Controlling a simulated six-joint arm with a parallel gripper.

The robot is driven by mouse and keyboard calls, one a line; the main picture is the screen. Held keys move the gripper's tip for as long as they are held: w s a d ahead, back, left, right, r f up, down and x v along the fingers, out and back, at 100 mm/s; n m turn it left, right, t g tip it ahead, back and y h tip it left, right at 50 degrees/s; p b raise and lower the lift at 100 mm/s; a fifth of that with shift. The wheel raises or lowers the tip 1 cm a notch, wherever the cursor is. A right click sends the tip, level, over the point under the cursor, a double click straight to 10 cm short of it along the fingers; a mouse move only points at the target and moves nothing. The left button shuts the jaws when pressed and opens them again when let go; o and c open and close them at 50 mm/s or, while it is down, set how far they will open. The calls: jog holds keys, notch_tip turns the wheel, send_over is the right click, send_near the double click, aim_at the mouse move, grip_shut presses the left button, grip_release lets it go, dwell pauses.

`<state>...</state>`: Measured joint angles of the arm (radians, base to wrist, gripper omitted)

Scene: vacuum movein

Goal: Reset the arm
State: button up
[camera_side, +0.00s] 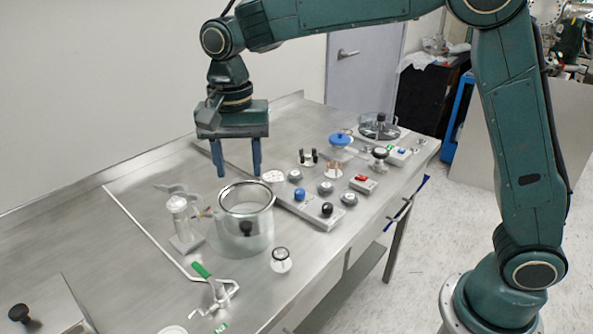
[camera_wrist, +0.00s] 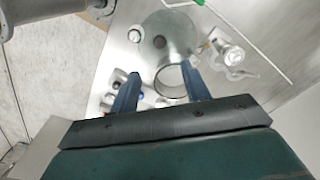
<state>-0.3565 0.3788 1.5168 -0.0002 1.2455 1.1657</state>
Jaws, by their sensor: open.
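My gripper (camera_side: 236,172) hangs from the green arm above the steel table, with its two blue fingers pointing down. The fingers are apart and nothing is between them. In the side view it is above and behind the open clear vessel (camera_side: 246,228) with the metal rim. In the wrist view both fingers of my gripper (camera_wrist: 160,80) show with a gap between them. The clear vessel (camera_wrist: 170,40) shows beyond and between the fingertips there.
A row of knobs and valves (camera_side: 325,188) stands right of the vessel. A glass cylinder fitting (camera_side: 180,215) and a green-handled valve (camera_side: 202,270) are to its left and front. A small gauge (camera_side: 281,258) stands in front. The table's back left is clear.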

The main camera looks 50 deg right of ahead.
jog(key=shift+r, duration=0.55)
jog(key=s+d+r+n+t, duration=0.35)
jog(key=s+d+r, duration=0.25)
jog(key=s+d, duration=0.55)
jog(key=s+d+f+n+t, duration=0.1)
jog(key=s+d+f+n, duration=0.1)
jog(key=s, duration=0.5)
jog(key=s+d+f+n+t, duration=0.1)
jog(key=s+d+f+n, duration=0.1)
jog(key=s, duration=0.5)
jog(key=shift+s+d+f+n, duration=0.25)
jog(key=shift+d+n, duration=0.2)
jog(key=shift+n, duration=0.4)
